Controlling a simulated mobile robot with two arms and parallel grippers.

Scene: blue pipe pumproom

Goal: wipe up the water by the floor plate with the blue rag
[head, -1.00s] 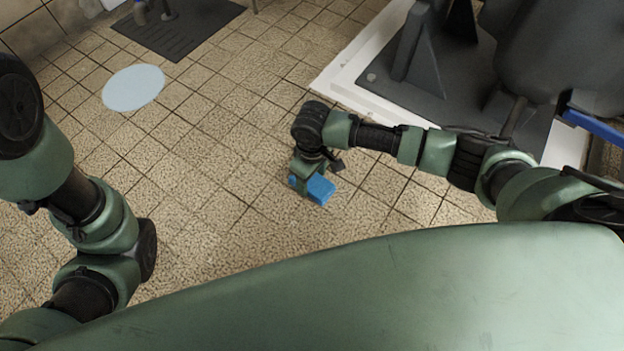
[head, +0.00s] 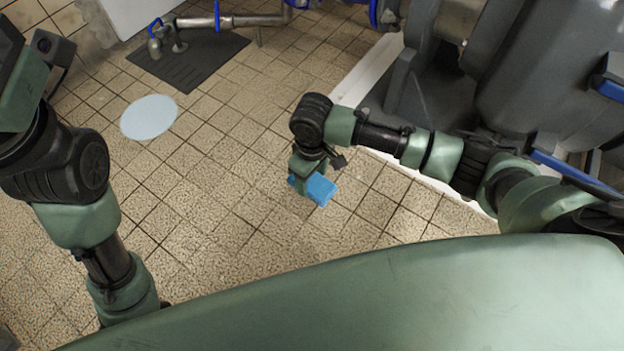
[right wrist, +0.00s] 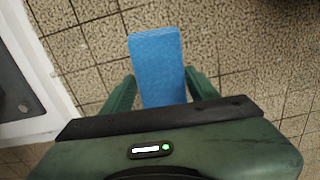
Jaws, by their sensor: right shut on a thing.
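The water is a pale blue round patch (head: 149,117) on the tiled floor at the upper left of the head view. The dark grey floor plate (head: 186,70) lies just beyond it, up and to the right. My right gripper (head: 308,180) points down over the floor, to the right of and nearer than the water. It is shut on the blue rag (head: 322,190), which looks like a flat folded block. In the right wrist view, the rag (right wrist: 157,62) sticks out from between the two green fingers. My left arm shows at the left, but its fingertips are out of view.
A metal pipe (head: 240,20) with blue rings runs above the floor plate. Dark machinery (head: 530,80) stands on a white-edged plinth (head: 368,78) at the right, close to my right arm. The tiles between the rag and the water are clear.

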